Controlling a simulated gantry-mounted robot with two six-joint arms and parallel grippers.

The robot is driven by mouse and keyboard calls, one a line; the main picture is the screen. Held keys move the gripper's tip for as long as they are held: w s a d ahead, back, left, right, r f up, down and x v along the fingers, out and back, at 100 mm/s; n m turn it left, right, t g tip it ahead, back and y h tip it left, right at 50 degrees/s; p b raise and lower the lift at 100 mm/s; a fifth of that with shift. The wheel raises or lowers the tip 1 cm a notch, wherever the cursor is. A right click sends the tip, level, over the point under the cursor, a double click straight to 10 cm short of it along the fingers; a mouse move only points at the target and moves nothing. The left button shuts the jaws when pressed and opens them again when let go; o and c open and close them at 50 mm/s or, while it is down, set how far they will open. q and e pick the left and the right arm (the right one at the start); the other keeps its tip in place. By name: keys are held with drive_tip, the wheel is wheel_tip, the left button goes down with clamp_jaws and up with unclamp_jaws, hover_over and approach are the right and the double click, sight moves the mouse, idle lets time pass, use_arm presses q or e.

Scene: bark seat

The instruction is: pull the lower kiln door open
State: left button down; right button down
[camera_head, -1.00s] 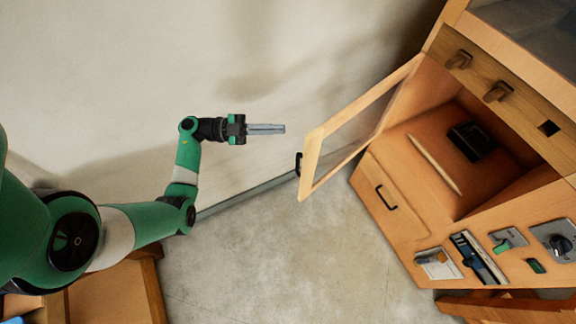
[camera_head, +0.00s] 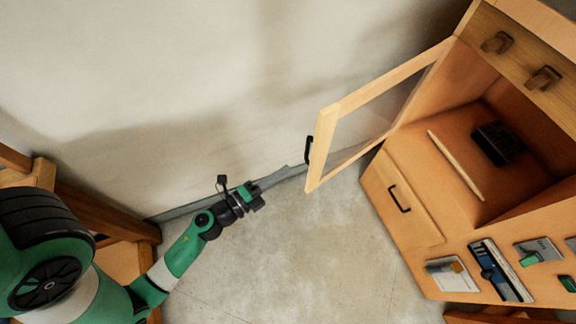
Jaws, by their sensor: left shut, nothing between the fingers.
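The wooden cabinet (camera_head: 440,170) stands at the right. A framed door with a see-through panel (camera_head: 325,143) swings out from it to the left, standing open, with a black handle (camera_head: 308,150) on its outer edge. Below the open compartment is a closed wooden front (camera_head: 412,212) with its own black handle (camera_head: 399,198). I cannot tell for sure which one is called the lower kiln door. My left gripper (camera_head: 285,172) is shut and empty, its fingers pointing toward the framed door's lower left corner, apart from both handles. My right gripper is not in view.
Inside the compartment are a dark block (camera_head: 498,143) and a pale rod (camera_head: 455,165). Card-like items and switches (camera_head: 500,270) sit on the cabinet's lower right face. Wooden furniture (camera_head: 110,215) stands at the left. The grey floor (camera_head: 300,260) between is clear.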

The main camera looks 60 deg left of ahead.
use_arm(q)
drive_tip(key=x, duration=0.8)
drive_tip(key=shift+w, duration=0.3)
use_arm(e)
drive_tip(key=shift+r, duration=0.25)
use_arm(q)
drive_tip(key=shift+a, duration=0.1)
